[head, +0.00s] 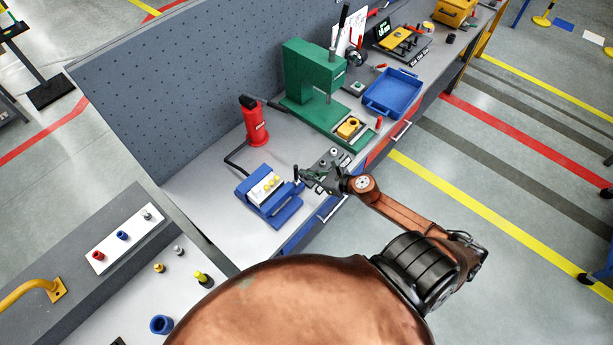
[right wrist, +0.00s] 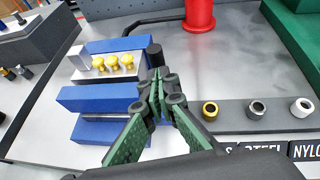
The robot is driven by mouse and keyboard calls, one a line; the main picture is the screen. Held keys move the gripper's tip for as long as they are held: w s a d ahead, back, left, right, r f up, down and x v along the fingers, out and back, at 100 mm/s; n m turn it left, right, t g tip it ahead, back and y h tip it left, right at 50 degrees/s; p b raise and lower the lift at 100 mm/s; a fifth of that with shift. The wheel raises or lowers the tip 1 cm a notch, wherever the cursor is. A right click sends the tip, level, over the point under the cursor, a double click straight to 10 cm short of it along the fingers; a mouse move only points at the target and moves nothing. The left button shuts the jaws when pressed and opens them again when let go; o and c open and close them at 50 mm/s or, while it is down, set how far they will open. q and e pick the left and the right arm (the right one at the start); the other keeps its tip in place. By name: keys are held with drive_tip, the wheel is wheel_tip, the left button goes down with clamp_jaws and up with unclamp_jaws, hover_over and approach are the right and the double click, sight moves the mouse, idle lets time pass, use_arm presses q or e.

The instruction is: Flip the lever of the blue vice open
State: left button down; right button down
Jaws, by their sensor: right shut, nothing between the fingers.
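The blue vice (head: 284,213) sits on the grey bench in the head view and fills the left middle of the right wrist view (right wrist: 98,99). Brass knobbed parts (right wrist: 113,65) stand in a row at its pale jaw. A short dark upright piece, apparently the lever's grip (right wrist: 154,54), stands at the vice's right end, partly hidden behind my fingers. My right gripper (head: 301,177) is shut and empty at that end of the vice. Its fingertips (right wrist: 157,82) lie in front of the dark piece; I cannot tell whether they touch it. My left gripper is not in view.
A dark labelled board (right wrist: 232,116) with several rings lies just right of the gripper. A red cylinder (head: 255,122) stands behind the vice. A green press (head: 314,78) and a blue tray (head: 393,93) are farther along the bench. Bare bench lies left of the vice.

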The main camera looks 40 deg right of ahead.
drive_tip(key=shift+w+r, duration=0.15)
drive_tip(key=shift+w, duration=0.1)
drive_tip(key=shift+w+r, duration=0.1)
drive_tip(key=shift+r, duration=0.05)
idle(0.4)
drive_tip(key=shift+r, duration=0.1)
